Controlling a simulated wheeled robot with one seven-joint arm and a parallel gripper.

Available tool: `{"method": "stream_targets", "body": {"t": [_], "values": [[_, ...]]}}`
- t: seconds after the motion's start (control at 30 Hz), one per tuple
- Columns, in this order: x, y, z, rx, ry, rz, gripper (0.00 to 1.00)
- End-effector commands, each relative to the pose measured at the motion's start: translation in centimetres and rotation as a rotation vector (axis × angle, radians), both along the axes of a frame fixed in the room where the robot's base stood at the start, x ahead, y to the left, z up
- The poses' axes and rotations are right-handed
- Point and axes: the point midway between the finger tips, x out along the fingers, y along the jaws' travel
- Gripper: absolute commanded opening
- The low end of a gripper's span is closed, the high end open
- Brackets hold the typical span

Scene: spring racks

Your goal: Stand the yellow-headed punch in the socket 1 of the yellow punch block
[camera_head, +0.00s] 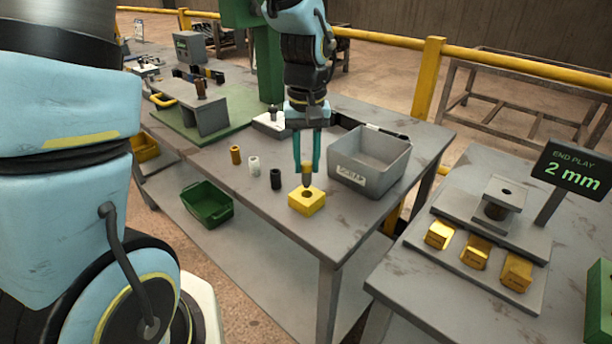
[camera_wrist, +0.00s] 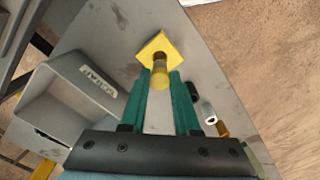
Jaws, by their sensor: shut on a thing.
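The yellow-headed punch (camera_head: 307,180) is upright between the two teal fingers of my gripper (camera_head: 306,168), which is shut on it. Its yellow head also shows between the fingertips in the wrist view (camera_wrist: 160,74). The yellow punch block (camera_head: 306,203) sits on the grey table directly below, and it also shows in the wrist view (camera_wrist: 158,44). The punch's grey lower end is at or just over the dark hole in the block's top. I cannot tell whether the tip has entered the hole. Any socket number is unreadable.
A grey scrap bin (camera_head: 365,180) stands close at the right of the block. A black cylinder (camera_head: 275,179), a white one (camera_head: 254,166) and a brown one (camera_head: 235,155) stand at the left. The table's front edge is near the block. A green bin (camera_head: 207,204) is on the lower shelf.

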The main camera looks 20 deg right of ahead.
Motion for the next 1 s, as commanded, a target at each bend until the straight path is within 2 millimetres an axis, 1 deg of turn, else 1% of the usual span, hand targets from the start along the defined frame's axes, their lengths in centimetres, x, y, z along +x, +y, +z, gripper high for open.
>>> {"method": "stream_targets", "body": {"t": [0.07,0.2,0.3,0.73,0.77,1.0], "values": [[0.0,0.0,-0.8,0.001,0.001,0.000,0.00],[-0.1,0.0,-2.9,0.003,0.002,0.000,0.00],[-0.1,0.0,-3.9,0.002,0.002,-0.001,0.00],[0.0,0.0,-4.7,-0.001,-0.001,0.000,0.00],[0.0,0.0,-4.6,-0.001,-0.001,0.000,0.33],[0.0,0.0,-4.6,-0.001,-0.001,0.000,0.60]]}}
